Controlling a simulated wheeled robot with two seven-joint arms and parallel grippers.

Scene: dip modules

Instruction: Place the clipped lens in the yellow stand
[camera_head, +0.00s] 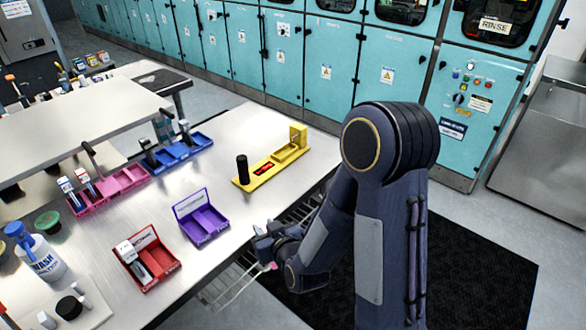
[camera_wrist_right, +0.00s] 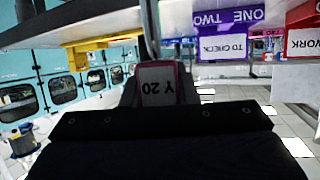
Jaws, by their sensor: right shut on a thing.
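The yellow stand (camera_head: 254,181) lies on the table's right part, with a black upright cylinder at one end and a raised block at the other. It also shows in the wrist view (camera_wrist_right: 82,52). My right gripper (camera_head: 266,243) is over the table's right edge, apart from and nearer than the stand. It is shut on the clipped lens, whose white "Y 20" tag with pink-red sides (camera_wrist_right: 158,86) shows between the fingers in the wrist view. The glass of the lens cannot be made out. My left gripper is out of view.
A purple tray (camera_head: 204,233) and a red tray (camera_head: 160,268) with a white-labelled piece stand left of my right gripper. Pink (camera_head: 128,181) and blue (camera_head: 190,151) trays lie farther back. A wash bottle (camera_head: 40,257) stands at the left. Bare table lies between purple tray and stand.

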